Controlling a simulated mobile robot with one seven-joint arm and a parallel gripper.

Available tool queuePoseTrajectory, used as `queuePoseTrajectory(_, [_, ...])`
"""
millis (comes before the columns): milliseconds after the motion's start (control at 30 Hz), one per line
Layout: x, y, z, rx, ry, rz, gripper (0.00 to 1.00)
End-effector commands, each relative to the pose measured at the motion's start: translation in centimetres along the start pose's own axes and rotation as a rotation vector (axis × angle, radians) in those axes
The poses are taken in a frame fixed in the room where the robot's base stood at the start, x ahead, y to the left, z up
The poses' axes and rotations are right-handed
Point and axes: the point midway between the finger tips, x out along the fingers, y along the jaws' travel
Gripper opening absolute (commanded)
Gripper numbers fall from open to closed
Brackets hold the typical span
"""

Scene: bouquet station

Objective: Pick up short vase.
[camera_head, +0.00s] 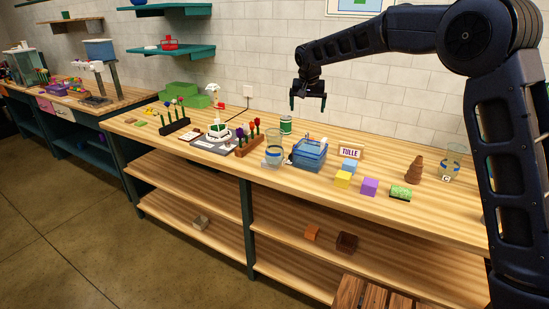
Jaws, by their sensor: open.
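Two clear glass vessels stand on the wooden bench, and I cannot tell for sure which is the short vase. One glass vessel (275,143) stands mid-bench on a small pale base, left of the blue bin. The other glass vessel (454,158) stands at the right, behind a small white tag, with blue showing in it. My gripper (308,105) points down, open and empty, in the air above the back of the bench. It is apart from both vessels.
The blue bin (309,153), a green can (286,125) and a TULLE sign (350,152) stand near the middle. Yellow (343,180) and purple (369,187) blocks lie near the front edge. A brown stacked piece (414,169) stands left of the right vessel.

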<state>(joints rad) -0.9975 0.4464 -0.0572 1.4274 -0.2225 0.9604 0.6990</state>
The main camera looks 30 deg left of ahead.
Motion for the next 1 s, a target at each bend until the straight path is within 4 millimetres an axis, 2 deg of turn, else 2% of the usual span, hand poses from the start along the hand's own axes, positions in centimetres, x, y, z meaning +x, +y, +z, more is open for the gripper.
queuePoseTrajectory(33, [1.1, -2.8, 0.5, -0.016, 0.000, -0.003, 0.94])
queuePoseTrajectory(100, [2.2, -5.8, 1.1, -0.027, 0.003, -0.007, 0.94])
queuePoseTrajectory(200, [3.4, -9.2, 1.8, -0.039, 0.008, -0.011, 0.94])
queuePoseTrajectory(300, [4.2, -11.4, 2.4, -0.047, 0.012, -0.014, 0.94])
queuePoseTrajectory(400, [4.6, -12.4, 2.7, -0.049, 0.013, -0.014, 0.94])
queuePoseTrajectory(567, [5.6, -12.6, 2.8, -0.049, 0.013, -0.014, 0.94])
queuePoseTrajectory(833, [9.3, -12.7, 2.7, -0.050, 0.013, -0.014, 0.94])
queuePoseTrajectory(1000, [10.4, -12.7, 2.7, -0.050, 0.013, -0.015, 0.94])
